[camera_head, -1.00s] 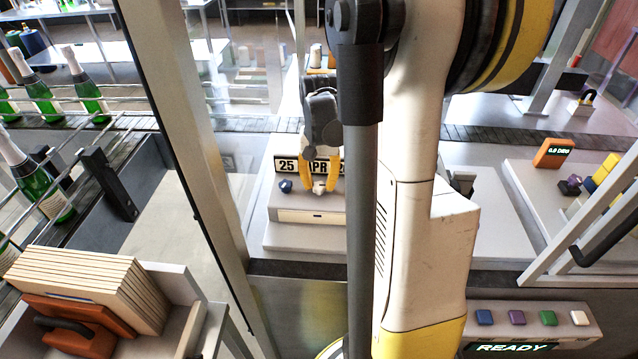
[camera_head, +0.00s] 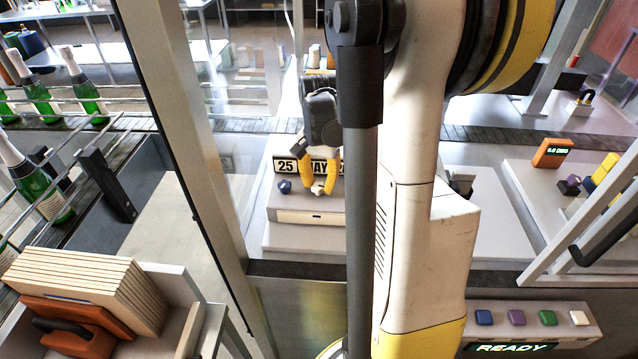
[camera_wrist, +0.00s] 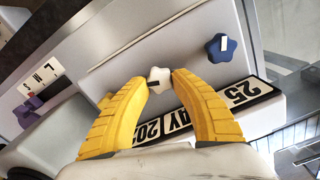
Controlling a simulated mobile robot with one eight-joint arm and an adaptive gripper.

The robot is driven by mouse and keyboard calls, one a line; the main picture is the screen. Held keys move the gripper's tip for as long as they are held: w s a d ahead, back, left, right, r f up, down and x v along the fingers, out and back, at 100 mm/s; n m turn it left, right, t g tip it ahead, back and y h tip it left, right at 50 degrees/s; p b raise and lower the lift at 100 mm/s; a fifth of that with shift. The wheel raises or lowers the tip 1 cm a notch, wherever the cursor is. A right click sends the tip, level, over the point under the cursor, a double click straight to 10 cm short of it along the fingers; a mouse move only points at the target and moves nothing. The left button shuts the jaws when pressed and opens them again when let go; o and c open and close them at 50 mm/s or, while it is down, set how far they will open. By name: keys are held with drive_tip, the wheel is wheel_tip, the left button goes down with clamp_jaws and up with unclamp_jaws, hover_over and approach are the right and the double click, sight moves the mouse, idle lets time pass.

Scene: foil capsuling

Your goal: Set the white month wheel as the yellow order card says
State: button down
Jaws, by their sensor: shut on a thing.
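The white month wheel (camera_wrist: 159,79) is a star-shaped knob on the front of the pale date unit (camera_head: 312,217). My gripper (camera_wrist: 159,80), with yellow fingers, is shut on it in the wrist view; in the head view the gripper (camera_head: 317,190) reaches down to the unit. In the wrist view the display (camera_wrist: 200,115) shows 25, a partly covered "AY" and part of the year. The yellow order card is not identifiable in these frames.
A blue star knob (camera_wrist: 221,47) sits beside the white one, and a purple knob (camera_wrist: 27,112) lies farther left in the wrist view. A button panel reading READY (camera_head: 515,347) is at the lower right. A frame post (camera_head: 190,130) stands left of the unit.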

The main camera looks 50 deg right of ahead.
sight(319, 185)
drive_tip(key=c, duration=1)
unclamp_jaws()
drive_tip(key=shift+c, duration=0.2)
wheel_tip(319, 185, up, 12)
